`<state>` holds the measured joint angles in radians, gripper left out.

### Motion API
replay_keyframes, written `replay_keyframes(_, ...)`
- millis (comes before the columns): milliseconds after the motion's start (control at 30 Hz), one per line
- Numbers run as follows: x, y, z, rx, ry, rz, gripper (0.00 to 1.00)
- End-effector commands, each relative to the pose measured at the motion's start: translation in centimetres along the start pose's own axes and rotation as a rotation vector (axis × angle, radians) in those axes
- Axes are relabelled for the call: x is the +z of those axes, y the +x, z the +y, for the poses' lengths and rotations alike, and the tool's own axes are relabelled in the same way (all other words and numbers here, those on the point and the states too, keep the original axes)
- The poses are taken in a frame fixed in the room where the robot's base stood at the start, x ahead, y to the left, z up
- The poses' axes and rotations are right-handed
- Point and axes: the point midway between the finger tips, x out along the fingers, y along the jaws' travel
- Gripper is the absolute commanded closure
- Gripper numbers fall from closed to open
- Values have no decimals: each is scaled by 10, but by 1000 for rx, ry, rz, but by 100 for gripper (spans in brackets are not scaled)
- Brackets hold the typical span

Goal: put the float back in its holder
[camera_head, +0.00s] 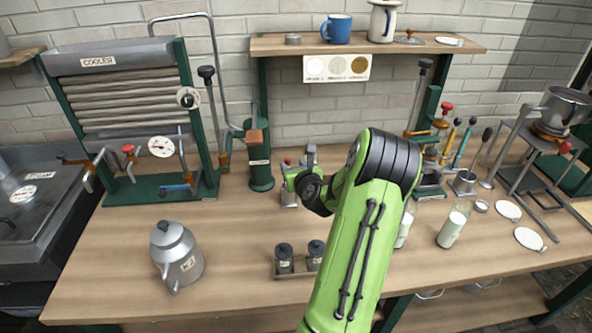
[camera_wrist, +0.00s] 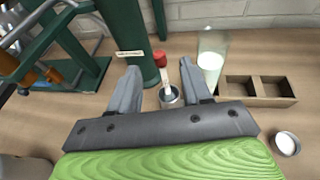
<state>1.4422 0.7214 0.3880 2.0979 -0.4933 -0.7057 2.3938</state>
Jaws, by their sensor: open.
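A slim pale stem with a red top (camera_wrist: 160,58), which looks like the float, stands in or over a small metal cup (camera_wrist: 170,98) in the wrist view. In the head view the cup (camera_head: 288,198) is partly hidden by my gripper (camera_head: 298,178). My gripper (camera_wrist: 159,72) is open, its fingers on either side of the stem, with no clear contact. I cannot tell for sure which thing is the holder. A wooden rack with two empty compartments (camera_wrist: 284,101) stands to the right of the cup in the wrist view; my arm hides that spot in the head view.
A labelled green post (camera_wrist: 141,30) stands just behind the cup. A glass bottle of milk (camera_wrist: 211,60) stands between cup and rack. The cooler (camera_head: 120,60) is at the left. A metal can (camera_head: 178,258) and a rack of dark jars (camera_head: 296,273) stand in front.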

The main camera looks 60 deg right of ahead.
Motion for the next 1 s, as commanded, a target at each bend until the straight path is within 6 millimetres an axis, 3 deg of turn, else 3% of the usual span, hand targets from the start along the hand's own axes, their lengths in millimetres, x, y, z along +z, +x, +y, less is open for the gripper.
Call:
replay_keyframes(100,-1,-23,-1,-2,0,1,52)
replay_keyframes(200,-1,-33,0,0,0,1,52)
replay_keyframes(367,0,-36,0,1,0,-1,52)
replay_keyframes(467,4,-36,18,40,-81,13,52)
replay_keyframes(567,16,-45,77,180,-401,55,52)
replay_keyframes(600,20,-54,110,262,-596,71,52)
replay_keyframes(667,24,-77,157,390,-915,80,52)
replay_keyframes(700,25,-95,185,474,-1130,74,52)
replay_keyframes(767,26,-130,220,595,-1458,45,52)
replay_keyframes(800,26,-157,240,675,-1680,11,52)
replay_keyframes(867,25,-202,261,792,-2011,-65,52)
replay_keyframes(900,23,-234,270,869,-2223,-132,52)
replay_keyframes(1000,15,-311,272,1042,-2687,-358,52)
